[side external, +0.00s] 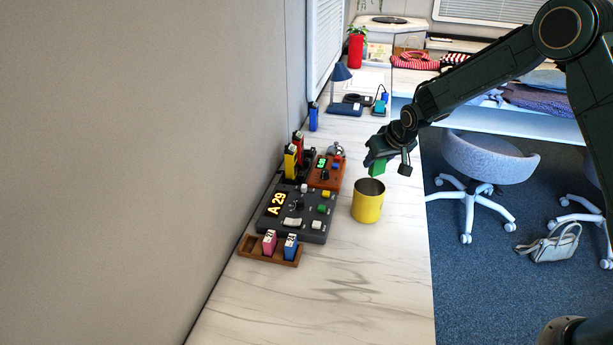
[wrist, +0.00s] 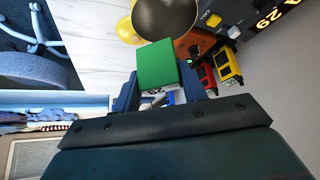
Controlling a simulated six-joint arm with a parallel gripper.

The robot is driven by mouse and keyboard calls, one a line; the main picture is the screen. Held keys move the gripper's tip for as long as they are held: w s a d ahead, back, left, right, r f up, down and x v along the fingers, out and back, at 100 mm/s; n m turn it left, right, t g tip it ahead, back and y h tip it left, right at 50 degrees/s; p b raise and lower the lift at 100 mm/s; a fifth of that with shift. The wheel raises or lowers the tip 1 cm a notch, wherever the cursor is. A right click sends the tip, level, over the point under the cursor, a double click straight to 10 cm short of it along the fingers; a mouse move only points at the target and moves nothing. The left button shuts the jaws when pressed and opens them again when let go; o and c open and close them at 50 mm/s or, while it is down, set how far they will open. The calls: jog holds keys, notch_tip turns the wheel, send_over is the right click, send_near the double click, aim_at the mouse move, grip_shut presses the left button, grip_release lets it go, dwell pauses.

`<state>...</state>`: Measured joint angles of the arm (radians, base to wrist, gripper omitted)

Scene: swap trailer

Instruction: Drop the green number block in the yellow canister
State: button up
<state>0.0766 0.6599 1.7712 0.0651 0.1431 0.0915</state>
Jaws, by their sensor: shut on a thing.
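My gripper (side external: 386,161) is shut on the green number block (side external: 376,164), which it holds in the air. In the wrist view the green block (wrist: 157,66) sits between the two fingers of my gripper (wrist: 160,92). The yellow canister (side external: 367,203) stands upright and open on the white worktop in the side view. The block is above its rim and slightly toward the back, apart from it. In the wrist view the canister (wrist: 126,29) shows at the top edge, with its dark opening beside the block. The number on the block cannot be read.
Left of the canister is a dark control panel (side external: 283,228) reading A 29. A wooden rack (side external: 254,249) holds a pink block (side external: 270,242) and a blue block (side external: 291,246). The front worktop (side external: 345,300) is clear.

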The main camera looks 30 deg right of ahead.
jog(key=shift+f, duration=0.2)
jog(key=o, duration=1)
jog(key=shift+o, duration=0.2)
jog(key=shift+r, duration=0.1)
jog(key=v, duration=1.3)
jog(key=shift+s+r, duration=0.25)
jog(key=shift+a, duration=0.1)
